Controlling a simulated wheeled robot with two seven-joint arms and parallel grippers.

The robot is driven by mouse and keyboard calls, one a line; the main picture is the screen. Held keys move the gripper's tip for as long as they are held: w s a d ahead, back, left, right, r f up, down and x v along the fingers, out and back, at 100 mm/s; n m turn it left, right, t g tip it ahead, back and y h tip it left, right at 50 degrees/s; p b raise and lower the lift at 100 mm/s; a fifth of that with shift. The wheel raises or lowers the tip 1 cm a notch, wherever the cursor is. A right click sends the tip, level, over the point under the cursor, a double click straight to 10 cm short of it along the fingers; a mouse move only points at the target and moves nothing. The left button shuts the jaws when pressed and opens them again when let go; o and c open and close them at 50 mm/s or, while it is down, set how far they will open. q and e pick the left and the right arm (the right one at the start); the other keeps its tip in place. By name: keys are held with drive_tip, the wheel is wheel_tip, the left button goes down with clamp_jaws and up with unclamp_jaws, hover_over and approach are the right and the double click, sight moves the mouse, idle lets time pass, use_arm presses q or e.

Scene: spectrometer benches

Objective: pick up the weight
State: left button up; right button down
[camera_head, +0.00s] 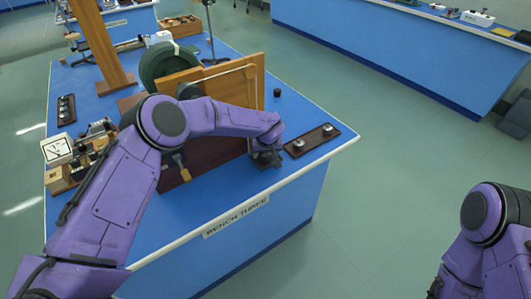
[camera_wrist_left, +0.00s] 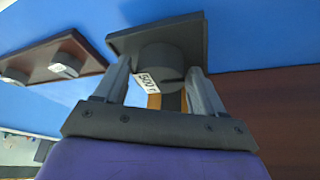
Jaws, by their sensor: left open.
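My left gripper (camera_head: 267,158) is low over the front right part of the blue bench. In the left wrist view the gripper (camera_wrist_left: 163,85) is open, with one finger on each side of a dark grey cylindrical weight (camera_wrist_left: 163,55). The weight has a white label and sits against a dark square plate (camera_wrist_left: 120,40). I cannot tell whether the fingers touch it. In the head view my gripper hides most of this weight. My right arm shows at the lower right, but its gripper is not visible.
A dark wooden board (camera_head: 297,149) with small metal weights lies just right of my left gripper. A small black cylinder (camera_head: 277,93) stands farther back. A wooden frame with a green wheel (camera_head: 165,62) stands behind my left arm. The bench edge (camera_head: 340,150) is close.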

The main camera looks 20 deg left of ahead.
use_arm(q)
drive_tip(key=shift+s, duration=0.1)
drive_tip(key=c, duration=1.1)
clamp_jaws()
drive_tip(key=shift+r, duration=0.1)
drive_tip(key=shift+r, duration=0.1)
